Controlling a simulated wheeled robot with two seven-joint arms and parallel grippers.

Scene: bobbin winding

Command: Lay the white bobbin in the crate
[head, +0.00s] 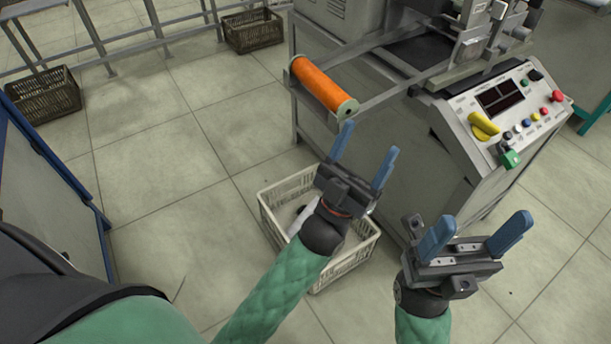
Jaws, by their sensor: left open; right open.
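The off-white slatted crate (349,263) stands on the floor in front of the machine. Inside it lies a white object (302,220) with a dark spot at its end, which looks like the white bobbin; my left gripper and wrist hide most of it. My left gripper (369,142) is above the crate, its blue fingers apart and nothing between them. My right gripper (481,226) is to the right of the crate, in front of the machine, with its fingers spread and empty.
An orange bobbin (322,84) sits on the winding machine's left end, just beyond my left fingertips. The control panel (505,100) has a yellow knob and several buttons. Dark crates (43,96) and (252,30) stand by the railing.

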